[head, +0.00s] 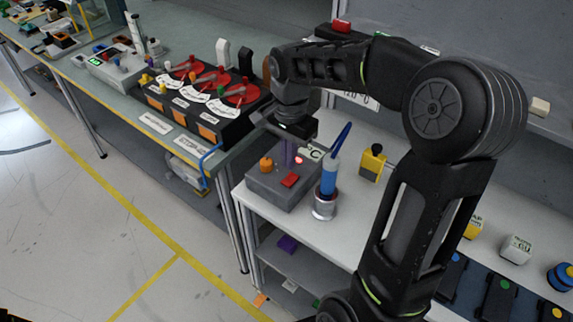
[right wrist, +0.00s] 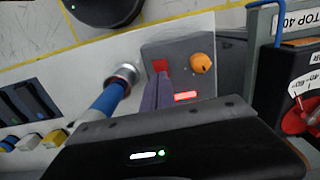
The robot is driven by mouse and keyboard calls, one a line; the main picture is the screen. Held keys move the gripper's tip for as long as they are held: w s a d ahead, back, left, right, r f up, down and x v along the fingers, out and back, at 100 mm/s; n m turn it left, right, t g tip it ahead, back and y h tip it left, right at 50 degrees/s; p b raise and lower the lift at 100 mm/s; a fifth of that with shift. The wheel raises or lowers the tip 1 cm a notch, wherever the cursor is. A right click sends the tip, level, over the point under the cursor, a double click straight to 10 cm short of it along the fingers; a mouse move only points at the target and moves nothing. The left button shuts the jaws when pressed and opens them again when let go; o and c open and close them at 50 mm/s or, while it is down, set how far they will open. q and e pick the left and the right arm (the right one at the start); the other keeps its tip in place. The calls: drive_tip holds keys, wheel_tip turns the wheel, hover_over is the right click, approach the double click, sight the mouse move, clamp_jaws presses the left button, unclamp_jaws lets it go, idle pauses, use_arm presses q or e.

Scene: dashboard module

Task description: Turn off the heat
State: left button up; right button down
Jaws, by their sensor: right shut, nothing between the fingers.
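A grey control box (head: 262,186) stands on the white table. On its top are an orange knob (head: 266,164), a red switch (head: 290,181) and a lit red display (head: 298,160). A blue soldering iron (head: 328,178) stands in a round metal holder (head: 324,208) beside the box. My right gripper (head: 289,158) is over the box, its purple fingers shut and empty. In the right wrist view, the fingertips (right wrist: 162,78) are close to the red switch (right wrist: 160,65); contact cannot be told. The orange knob (right wrist: 202,63) is to their right. My left gripper is not in view.
A black unit with red dials (head: 240,92) stands on the green-topped bench at the left. A yellow block-like item (head: 372,163) stands behind the soldering iron. Several small blocks and dark trays lie at the right. My right arm hides part of the table.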

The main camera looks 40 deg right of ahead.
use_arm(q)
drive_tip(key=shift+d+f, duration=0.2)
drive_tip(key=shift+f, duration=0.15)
use_arm(e)
wheel_tip(320, 180, up, 9)
drive_tip(key=shift+w+d+f, duration=0.15)
drive_tip(key=shift+d+f, duration=0.05)
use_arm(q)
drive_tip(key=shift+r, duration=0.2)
use_arm(e)
drive_tip(key=shift+s+a+r, duration=0.1)
drive_tip(key=shift+s+a, duration=0.1)
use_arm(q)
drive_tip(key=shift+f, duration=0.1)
use_arm(e)
drive_tip(key=b, duration=0.1)
approach(287, 182)
wheel_tip(287, 182, down, 7)
drive_tip(key=shift+r, duration=0.1)
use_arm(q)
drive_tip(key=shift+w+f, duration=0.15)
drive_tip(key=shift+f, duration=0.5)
